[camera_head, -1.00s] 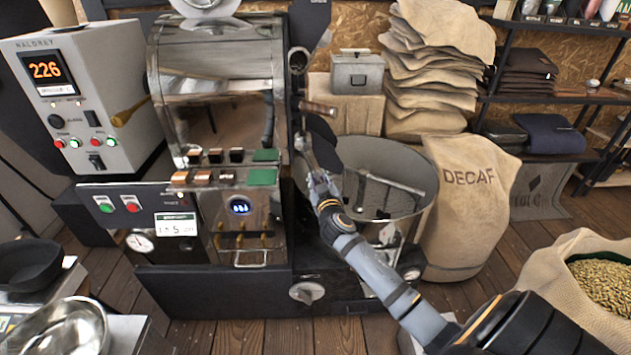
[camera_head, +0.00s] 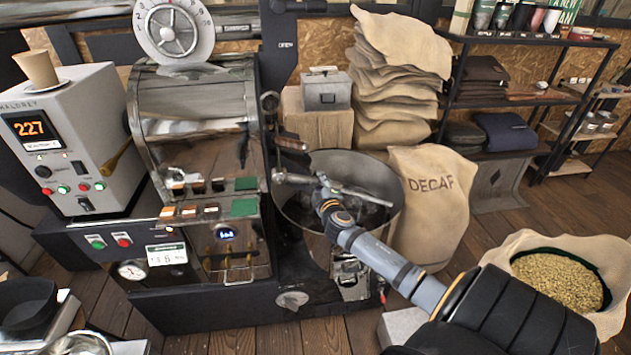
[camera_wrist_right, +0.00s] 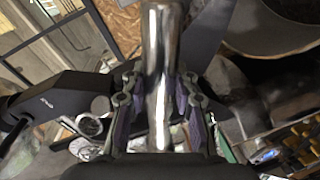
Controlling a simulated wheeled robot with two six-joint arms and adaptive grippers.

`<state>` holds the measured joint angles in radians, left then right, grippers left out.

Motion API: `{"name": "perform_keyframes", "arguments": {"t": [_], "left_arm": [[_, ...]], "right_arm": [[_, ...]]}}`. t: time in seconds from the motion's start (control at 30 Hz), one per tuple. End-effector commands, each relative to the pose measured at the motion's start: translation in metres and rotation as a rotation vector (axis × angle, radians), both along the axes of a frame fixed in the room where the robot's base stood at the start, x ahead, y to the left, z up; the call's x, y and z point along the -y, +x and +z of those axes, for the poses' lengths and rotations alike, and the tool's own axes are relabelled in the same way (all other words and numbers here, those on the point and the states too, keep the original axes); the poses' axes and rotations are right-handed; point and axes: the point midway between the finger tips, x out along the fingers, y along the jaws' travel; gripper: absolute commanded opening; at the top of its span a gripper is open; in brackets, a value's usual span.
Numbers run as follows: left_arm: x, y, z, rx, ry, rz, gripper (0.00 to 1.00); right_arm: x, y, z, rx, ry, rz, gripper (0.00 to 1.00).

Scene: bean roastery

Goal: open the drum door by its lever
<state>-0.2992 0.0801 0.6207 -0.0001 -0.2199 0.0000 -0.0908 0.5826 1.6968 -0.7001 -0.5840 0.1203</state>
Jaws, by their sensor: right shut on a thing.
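The roaster's drum (camera_head: 200,100) stands left of centre in the head view. The drum door lever (camera_head: 292,179) is a shiny metal bar at its right front side, lying nearly level. My right gripper (camera_head: 320,184) is shut on the lever, above the cooling pan's left part. In the wrist view the bright lever (camera_wrist_right: 160,75) runs between both fingers. The dark door plate is not clearly visible, so I cannot tell how far the door is open. My left gripper is not in view.
The round cooling pan (camera_head: 385,222) with a metal stirring arm lies below my right gripper. A wooden-handled part (camera_head: 290,145) juts out above the lever. A DECAF sack (camera_head: 435,200) stands right of the pan, and an open sack of beans (camera_head: 610,310) at far right.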

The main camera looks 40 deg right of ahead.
Motion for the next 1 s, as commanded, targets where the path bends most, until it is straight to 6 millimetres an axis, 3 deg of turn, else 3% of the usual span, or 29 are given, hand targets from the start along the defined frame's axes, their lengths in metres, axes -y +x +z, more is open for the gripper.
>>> {"name": "perform_keyframes", "arguments": {"t": [0.03,0.3,0.97,1.0], "left_arm": [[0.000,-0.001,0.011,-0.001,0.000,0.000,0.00],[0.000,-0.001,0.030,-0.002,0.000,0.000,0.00],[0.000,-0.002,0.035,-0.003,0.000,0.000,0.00],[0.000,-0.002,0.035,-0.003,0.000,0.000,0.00]], "right_arm": [[0.001,-0.001,0.008,-0.018,-0.022,-0.001,0.00],[0.004,-0.003,0.022,-0.084,-0.132,-0.001,0.00],[0.005,-0.004,0.026,-0.112,-0.181,0.001,0.00],[0.005,-0.004,0.026,-0.112,-0.181,0.001,0.31]]}}
